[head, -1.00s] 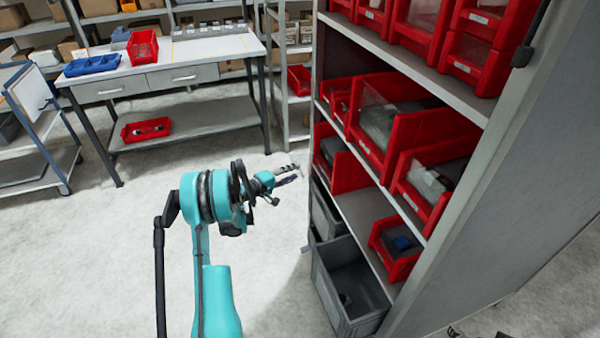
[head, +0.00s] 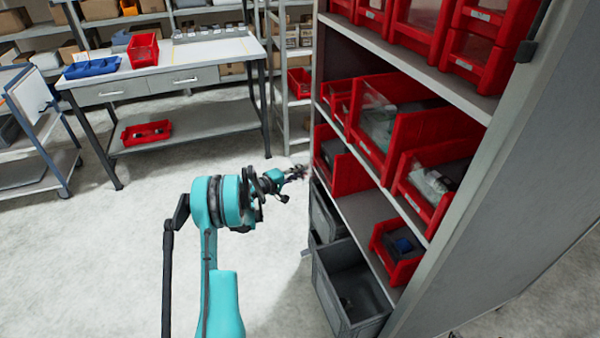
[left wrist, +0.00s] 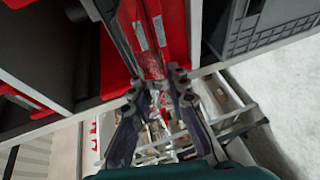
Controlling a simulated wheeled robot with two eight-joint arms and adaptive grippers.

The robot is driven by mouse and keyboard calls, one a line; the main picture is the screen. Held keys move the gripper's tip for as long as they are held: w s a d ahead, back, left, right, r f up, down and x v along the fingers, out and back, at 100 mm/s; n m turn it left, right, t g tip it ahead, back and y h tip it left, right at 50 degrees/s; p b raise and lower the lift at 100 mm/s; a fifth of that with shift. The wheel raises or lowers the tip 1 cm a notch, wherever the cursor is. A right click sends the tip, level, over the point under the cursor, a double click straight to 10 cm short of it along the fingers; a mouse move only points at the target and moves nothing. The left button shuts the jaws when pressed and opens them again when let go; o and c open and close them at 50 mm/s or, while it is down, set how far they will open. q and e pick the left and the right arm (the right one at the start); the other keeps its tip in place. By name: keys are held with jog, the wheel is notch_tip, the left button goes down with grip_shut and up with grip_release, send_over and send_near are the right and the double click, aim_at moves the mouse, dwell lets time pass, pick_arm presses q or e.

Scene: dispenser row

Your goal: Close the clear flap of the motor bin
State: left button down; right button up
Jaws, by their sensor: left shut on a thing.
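My left gripper (head: 301,171) is at the front left edge of the shelving unit, beside a red bin (head: 347,176) on the middle shelf. In the left wrist view the gripper (left wrist: 158,88) is shut on a thin, partly see-through piece, which looks like the clear flap (left wrist: 155,72) in front of a red bin (left wrist: 150,25). The fingers hide much of it. The bin's contents are too unclear to tell whether it holds motors. A bigger red bin (head: 368,147) above has a tilted clear front. My right gripper is not in view.
More red bins stand on the upper shelf and to the right, including a small one (head: 395,262). Grey crates (head: 345,305) sit at the bottom. A workbench (head: 165,75) stands at the back left. The floor left of the shelving is clear.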

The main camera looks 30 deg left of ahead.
aim_at(315, 168)
pick_arm(q)
jog(key=shift+r+m+g+p, duration=0.3)
jog(key=shift+r+g+p, duration=0.15)
jog(key=shift+g+p, duration=0.35)
jog(key=r+g+p, duration=0.1)
jog(key=r+y+p, duration=0.1)
jog(key=p, duration=0.1)
jog(key=w+d+r+g+p, duration=0.1)
jog(key=p, duration=0.1)
jog(key=shift+r+m+g+y, duration=0.25)
jog(key=shift+m+g+y, duration=0.05)
jog(key=shift+m+y, duration=0.1)
jog(key=w+d+r+g+y+p, duration=0.1)
jog(key=w+d+r+m+g+y+p, duration=0.1)
jog(key=r+g+p, duration=0.1)
jog(key=shift+w+r, duration=0.1)
jog(key=shift+r, duration=0.05)
jog(key=shift+w+d+r+g+y+p, duration=0.2)
jog(key=shift+w+g+y+p, duration=0.1)
jog(key=shift+p, duration=0.15)
jog(key=shift+w+d+r, duration=0.25)
jog(key=shift+w+d, duration=0.05)
jog(key=shift+w, duration=0.2)
jog(key=shift+w+d+r, duration=0.15)
jog(key=shift+w+d, duration=0.1)
jog(key=shift+w, duration=0.1)
